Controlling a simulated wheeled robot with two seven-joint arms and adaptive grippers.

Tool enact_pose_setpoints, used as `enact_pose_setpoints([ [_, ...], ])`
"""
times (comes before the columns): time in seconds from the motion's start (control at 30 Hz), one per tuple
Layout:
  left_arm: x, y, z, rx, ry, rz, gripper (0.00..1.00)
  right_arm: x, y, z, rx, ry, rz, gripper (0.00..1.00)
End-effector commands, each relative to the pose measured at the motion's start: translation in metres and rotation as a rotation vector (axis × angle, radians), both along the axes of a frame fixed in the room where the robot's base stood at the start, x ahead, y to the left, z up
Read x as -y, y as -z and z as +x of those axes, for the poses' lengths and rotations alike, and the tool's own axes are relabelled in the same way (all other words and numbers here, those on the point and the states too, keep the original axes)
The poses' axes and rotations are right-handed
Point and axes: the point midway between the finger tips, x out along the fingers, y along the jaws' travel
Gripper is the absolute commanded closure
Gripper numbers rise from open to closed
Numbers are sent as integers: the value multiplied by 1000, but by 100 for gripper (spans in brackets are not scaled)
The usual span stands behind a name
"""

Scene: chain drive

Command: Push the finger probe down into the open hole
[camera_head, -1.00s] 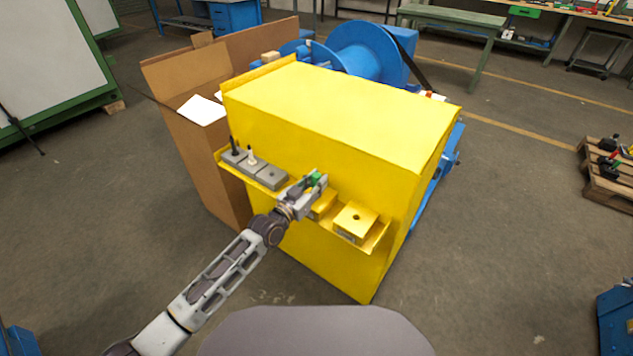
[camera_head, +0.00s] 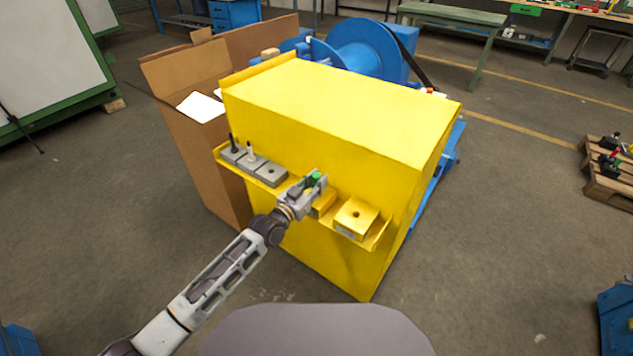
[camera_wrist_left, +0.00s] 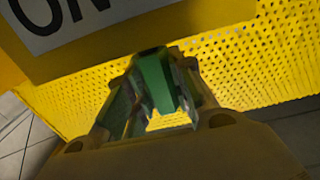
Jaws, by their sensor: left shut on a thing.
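My left gripper (camera_head: 314,182) is shut on the finger probe, whose green top (camera_head: 316,176) shows between the fingers. In the left wrist view the green probe (camera_wrist_left: 155,80) sits between the fingers, above a perforated yellow shelf. The probe's lower end is hidden. The gripper is over the middle of the shelf, at a yellow block (camera_head: 325,203) that it partly covers; I cannot tell whether the probe touches it. A second yellow block (camera_head: 346,224) to the right has an open dark hole (camera_head: 356,214) in its top. My right gripper is not in view.
Grey holders (camera_head: 253,165) stand on the left of the shelf, two with a dark and a white-tipped probe upright, one with an empty hole. The yellow housing (camera_head: 340,110) rises behind. A cardboard box (camera_head: 190,130) stands at left.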

Motion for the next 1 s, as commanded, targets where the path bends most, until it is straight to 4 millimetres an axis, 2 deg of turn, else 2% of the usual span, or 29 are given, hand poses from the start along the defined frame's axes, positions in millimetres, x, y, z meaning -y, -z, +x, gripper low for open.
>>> enact_pose_setpoints([
  [0.23,0,4,0,1,0,0,100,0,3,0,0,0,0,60],
  [0.27,0,3,0,1,0,-1,73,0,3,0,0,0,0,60],
  [0.43,0,3,0,1,0,-1,52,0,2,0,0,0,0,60],
  [1.0,-5,5,-6,-2,-1,1,52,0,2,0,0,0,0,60],
])
